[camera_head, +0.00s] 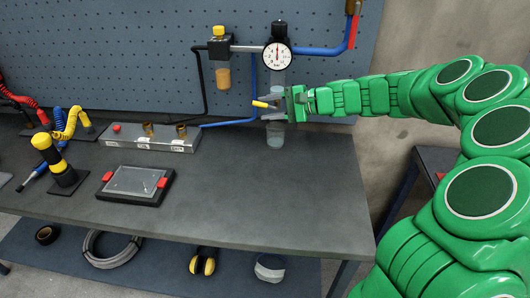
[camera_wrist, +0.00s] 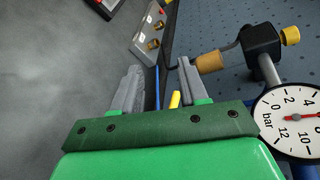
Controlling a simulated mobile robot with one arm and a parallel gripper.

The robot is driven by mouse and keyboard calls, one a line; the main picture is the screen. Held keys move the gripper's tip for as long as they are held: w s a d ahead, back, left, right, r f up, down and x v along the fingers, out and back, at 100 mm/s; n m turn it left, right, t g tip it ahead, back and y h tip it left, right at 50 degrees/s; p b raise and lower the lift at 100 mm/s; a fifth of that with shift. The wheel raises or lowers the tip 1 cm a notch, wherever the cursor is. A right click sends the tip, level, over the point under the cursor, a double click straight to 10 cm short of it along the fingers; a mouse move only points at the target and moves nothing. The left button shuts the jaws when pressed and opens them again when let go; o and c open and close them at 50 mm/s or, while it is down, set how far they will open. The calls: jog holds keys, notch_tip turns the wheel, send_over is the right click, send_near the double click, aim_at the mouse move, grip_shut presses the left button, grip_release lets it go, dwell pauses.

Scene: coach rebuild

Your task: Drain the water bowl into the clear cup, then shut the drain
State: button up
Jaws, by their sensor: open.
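The clear water bowl (camera_head: 278,79) hangs below the round pressure gauge (camera_head: 277,56) on the pegboard. A yellow drain lever (camera_head: 262,104) sticks out to the left below the bowl. The clear cup (camera_head: 275,138) stands on the bench under it; how much water it holds is hard to tell. My gripper (camera_head: 274,108) is open and empty at the drain, partly hiding it and the cup's top. In the wrist view, the yellow lever (camera_wrist: 175,99) shows between my open fingers (camera_wrist: 158,88), nearer the right one; contact cannot be told.
An amber bowl (camera_head: 222,77) with a yellow-capped head hangs left of the gauge. A silver manifold block (camera_head: 150,141) and a black tray (camera_head: 135,185) with red clips lie on the bench. Blue hoses run along the board. The bench front (camera_head: 250,200) is clear.

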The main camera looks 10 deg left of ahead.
jog(key=s+d+r+n+g+h, duration=0.1)
jog(key=s+n+g+h, duration=0.2)
jog(key=s, duration=1.8)
jog(key=shift+s+r+n+g+h, duration=0.15)
jog(key=shift+r+n+g+h, duration=0.15)
jog(key=shift+n+h, duration=1)
